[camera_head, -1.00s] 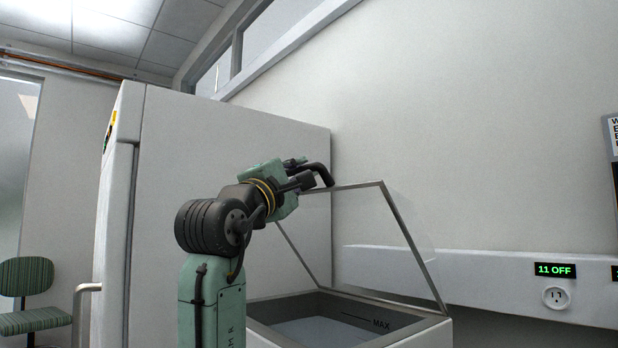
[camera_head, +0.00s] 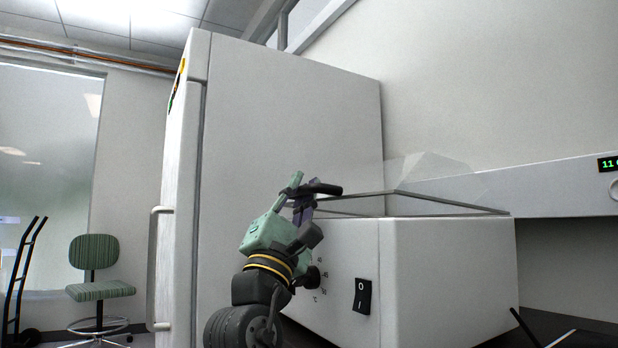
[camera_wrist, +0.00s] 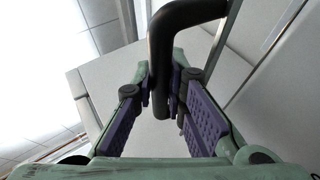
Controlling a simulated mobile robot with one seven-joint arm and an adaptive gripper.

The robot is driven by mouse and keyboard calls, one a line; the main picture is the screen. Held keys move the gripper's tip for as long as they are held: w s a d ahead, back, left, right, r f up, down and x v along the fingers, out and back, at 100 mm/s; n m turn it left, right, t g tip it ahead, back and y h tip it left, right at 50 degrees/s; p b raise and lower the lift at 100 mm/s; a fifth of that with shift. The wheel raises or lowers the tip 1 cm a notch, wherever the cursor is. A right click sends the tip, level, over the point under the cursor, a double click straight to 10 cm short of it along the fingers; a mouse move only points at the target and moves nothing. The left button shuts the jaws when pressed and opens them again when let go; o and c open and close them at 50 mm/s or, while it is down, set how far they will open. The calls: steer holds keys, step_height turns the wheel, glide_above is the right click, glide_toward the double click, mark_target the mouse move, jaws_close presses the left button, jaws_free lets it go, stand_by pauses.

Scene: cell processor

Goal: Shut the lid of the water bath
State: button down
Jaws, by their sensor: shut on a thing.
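The white water bath (camera_head: 450,270) stands right of centre in the head view, with a black power switch and a dial on its front. Its clear lid (camera_head: 432,168) has a thin grey frame and now lies low over the bath's top. My gripper (camera_head: 303,195) is at the lid's front left, shut on the black lid handle (camera_head: 326,187). In the wrist view the bent handle (camera_wrist: 163,60) passes between the purple finger pads of my gripper (camera_wrist: 165,105).
A tall white cabinet (camera_head: 290,120) with a side handle stands close behind and left of the bath. A green striped chair (camera_head: 100,275) and a hand truck (camera_head: 22,280) are at the far left.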

steer(key=shift+s+a+f+b, duration=0.15)
steer(key=shift+f+b, duration=0.5)
steer(key=shift+f, duration=1.2)
steer(key=c, duration=1.9)
jaws_free()
steer(key=shift+f, duration=0.1)
steer(key=v, duration=1.2)
